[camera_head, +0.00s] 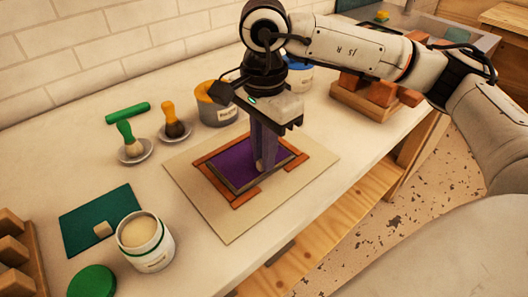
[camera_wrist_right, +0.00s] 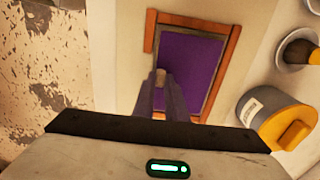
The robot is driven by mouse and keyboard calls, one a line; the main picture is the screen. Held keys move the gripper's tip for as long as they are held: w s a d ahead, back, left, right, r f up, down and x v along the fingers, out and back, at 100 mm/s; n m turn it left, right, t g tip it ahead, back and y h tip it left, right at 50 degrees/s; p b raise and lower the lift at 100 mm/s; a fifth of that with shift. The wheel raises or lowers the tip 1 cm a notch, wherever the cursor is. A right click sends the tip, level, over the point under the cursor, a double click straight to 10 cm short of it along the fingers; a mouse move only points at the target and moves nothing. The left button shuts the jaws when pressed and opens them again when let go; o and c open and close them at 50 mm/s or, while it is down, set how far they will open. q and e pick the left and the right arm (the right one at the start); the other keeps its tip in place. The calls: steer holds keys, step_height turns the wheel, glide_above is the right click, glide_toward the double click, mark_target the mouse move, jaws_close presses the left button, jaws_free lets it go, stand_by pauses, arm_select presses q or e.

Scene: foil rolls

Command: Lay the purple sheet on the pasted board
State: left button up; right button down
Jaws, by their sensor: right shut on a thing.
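The purple sheet (camera_head: 232,166) lies flat inside a frame of orange-brown strips, with a thin dark border around it; it also shows in the right wrist view (camera_wrist_right: 195,62). A small beige knob (camera_wrist_right: 160,77) stands at the sheet's near edge. My right gripper (camera_head: 263,163) points down over the sheet, its fingers shut on the knob. The surface under the sheet is hidden, so I cannot tell whether the sheet touches the board or hovers just above it. My left gripper is not in view.
The strips (camera_head: 212,187) sit on a pale mat (camera_head: 230,228). Behind stand a yellow-lidded tub (camera_head: 215,110) and brushes in dishes (camera_head: 134,150). An open white pot (camera_head: 146,245) and a green mat (camera_head: 95,220) are at left. Wooden blocks (camera_head: 365,90) are at right.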

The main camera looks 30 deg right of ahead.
steer(key=shift+f+b, duration=0.15)
steer(key=shift+b, duration=0.2)
stand_by(0.7)
stand_by(0.3)
steer(key=c, duration=1.4)
jaws_free()
steer(key=shift+r+p, duration=2.1)
steer(key=shift+r, duration=1.45)
